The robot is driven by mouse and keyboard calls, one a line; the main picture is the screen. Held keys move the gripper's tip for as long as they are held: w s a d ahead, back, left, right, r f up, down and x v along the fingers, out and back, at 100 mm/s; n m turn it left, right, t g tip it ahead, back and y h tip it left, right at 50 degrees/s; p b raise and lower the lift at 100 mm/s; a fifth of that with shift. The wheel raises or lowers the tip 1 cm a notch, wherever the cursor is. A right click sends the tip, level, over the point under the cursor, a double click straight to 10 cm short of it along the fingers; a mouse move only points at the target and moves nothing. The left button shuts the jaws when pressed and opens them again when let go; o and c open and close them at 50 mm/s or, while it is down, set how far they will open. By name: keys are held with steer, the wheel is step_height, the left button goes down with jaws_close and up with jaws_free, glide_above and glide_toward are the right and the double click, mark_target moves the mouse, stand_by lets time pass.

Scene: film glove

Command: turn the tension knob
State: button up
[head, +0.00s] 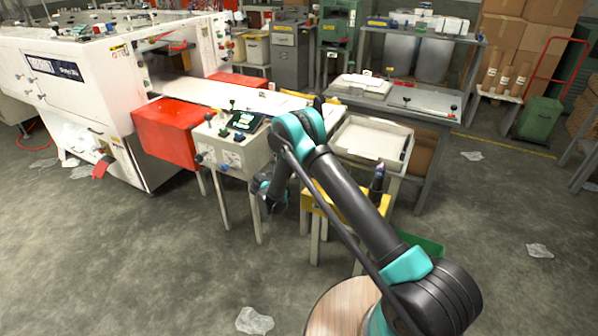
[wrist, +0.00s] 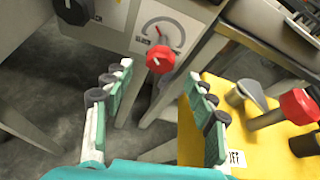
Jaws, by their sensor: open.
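A red knob (wrist: 160,58) sits on a light grey panel face (wrist: 125,22), below a printed arc scale and a small label too small to read. A black knob (wrist: 72,10) is on the same face, further left. I cannot read which one is named the tension knob. My gripper (wrist: 160,76) is open and empty, pointing at the panel. The red knob appears between and beyond the fingertips, apparently not touched. In the head view my gripper (head: 268,192) hangs just right of the control box (head: 232,152), partly hidden by my arm.
A yellow stool (wrist: 215,92) at right holds a metal piece (wrist: 250,95), a red-headed item (wrist: 298,103) and a dark cylinder, close to the right finger. A red cover (head: 165,125) joins the white machine (head: 75,90) left of the box. Floor (head: 130,260) in front is mostly clear.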

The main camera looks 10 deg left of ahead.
steer(key=shift+x, duration=3.2)
steer(key=c, duration=1.2)
steer(key=shift+o, duration=0.2)
steer(key=m+t+y, duration=0.1)
steer(key=m+y, duration=0.1)
steer(key=m, duration=0.2)
steer(key=shift+s+d+y, duration=0.1)
steer(key=shift+y, duration=0.3)
steer(key=m+t+y, duration=0.1)
steer(key=m, duration=0.1)
steer(key=m+y, duration=0.1)
steer(key=m, duration=0.1)
steer(key=shift+t, duration=0.4)
steer(key=shift+m, duration=0.3)
